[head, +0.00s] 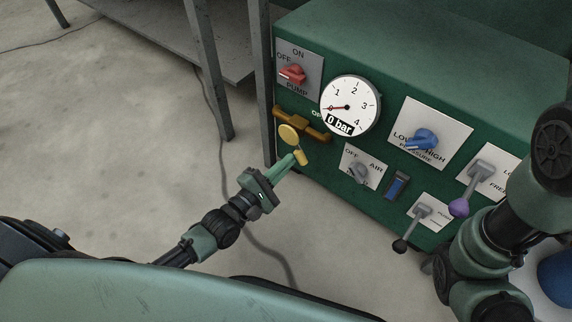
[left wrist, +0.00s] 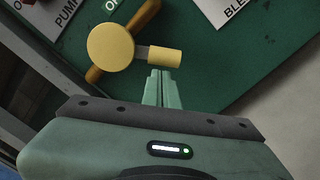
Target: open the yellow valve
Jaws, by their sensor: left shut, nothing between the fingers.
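The yellow valve (head: 289,134) is on the front of the green box, with a round yellow disc and a short yellow handle (head: 299,155). The left wrist view shows the disc (left wrist: 110,46) at upper left and the handle (left wrist: 164,57) sticking out to its right. A brownish-yellow pipe (head: 311,130) runs behind the disc. My left gripper (head: 294,160) is shut and empty. In the left wrist view its fingertips (left wrist: 160,73) are just below the handle, very close to it; I cannot tell whether they touch. My right gripper is out of view.
The round gauge (head: 350,105) reads 0 bar. A red pump switch (head: 292,73), a blue pressure knob (head: 420,139), a grey air knob (head: 358,174) and a purple-tipped lever (head: 459,207) share the panel. A grey metal table leg (head: 261,80) stands left of the box.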

